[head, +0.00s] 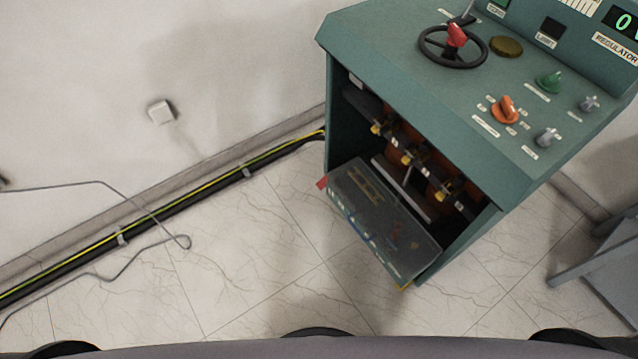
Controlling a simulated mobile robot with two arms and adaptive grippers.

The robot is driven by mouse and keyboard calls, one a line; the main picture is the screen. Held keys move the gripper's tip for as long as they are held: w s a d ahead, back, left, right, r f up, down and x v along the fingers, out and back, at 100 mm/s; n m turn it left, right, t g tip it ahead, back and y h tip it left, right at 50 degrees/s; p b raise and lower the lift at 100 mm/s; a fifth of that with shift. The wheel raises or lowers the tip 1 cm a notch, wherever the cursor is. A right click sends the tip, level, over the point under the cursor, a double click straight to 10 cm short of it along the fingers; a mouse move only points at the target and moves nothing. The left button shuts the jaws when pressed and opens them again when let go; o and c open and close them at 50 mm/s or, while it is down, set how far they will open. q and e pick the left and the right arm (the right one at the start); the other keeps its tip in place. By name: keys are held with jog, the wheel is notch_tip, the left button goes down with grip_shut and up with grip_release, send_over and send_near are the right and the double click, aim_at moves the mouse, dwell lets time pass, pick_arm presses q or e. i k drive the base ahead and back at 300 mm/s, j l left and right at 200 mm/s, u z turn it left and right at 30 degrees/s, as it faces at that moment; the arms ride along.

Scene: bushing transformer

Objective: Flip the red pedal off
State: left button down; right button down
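A small red tab (322,183), which looks like the red pedal, sticks out at the left edge of a dark lower panel (384,222) near the floor. The panel slants outward from the open lower front of the green control cabinet (345,50). The tab is small, and I cannot tell its on or off position. A red knob (456,34) also shows on the black handwheel (452,60) on top of the cabinet. Neither of my grippers is in view.
The cabinet top carries an orange knob (505,109), a green knob (549,82) and grey knobs. Black and yellow-green cables (190,202) run along the wall to the cabinet. A grey metal frame (600,255) stands at right. The tiled floor left of the cabinet is mostly clear.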

aim_at(322, 182)
jog(key=i+j, duration=0.2)
jog(key=j, duration=0.15)
jog(key=i+j+z, duration=0.2)
jog(key=i+j, duration=0.2)
jog(key=j, duration=0.25)
